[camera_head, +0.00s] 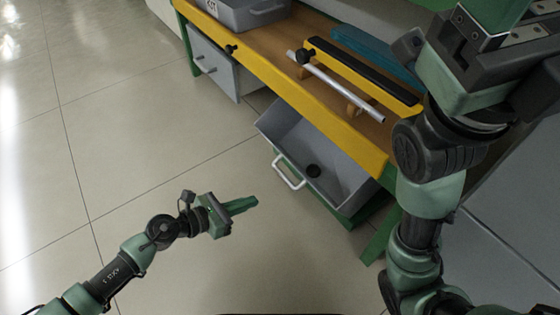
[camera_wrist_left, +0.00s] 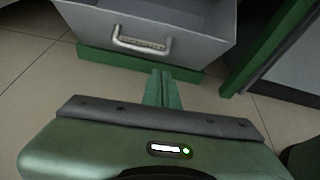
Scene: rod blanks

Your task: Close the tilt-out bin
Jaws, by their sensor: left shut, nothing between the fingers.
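The tilt-out bin (camera_head: 322,152) is a grey box under the workbench, tilted out and open. A small dark round thing lies inside it. Its pale bar handle (camera_head: 288,174) is on the front face. In the left wrist view the bin front (camera_wrist_left: 180,18) and its handle (camera_wrist_left: 141,42) are at the top. My left gripper (camera_head: 252,203) is shut and empty, apart from the bin, to the left of and lower than the handle in the head view. Its closed fingers (camera_wrist_left: 162,88) point toward the bin front. My right arm shows at the right, but its fingertips are out of view.
The workbench has a yellow front edge (camera_head: 270,74) and carries a silver rod (camera_head: 345,90) on supports and a grey kit tray (camera_head: 250,12). A closed grey drawer (camera_head: 213,68) hangs under the left end. A green bench leg (camera_head: 380,234) stands right of the bin. The tiled floor at left is clear.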

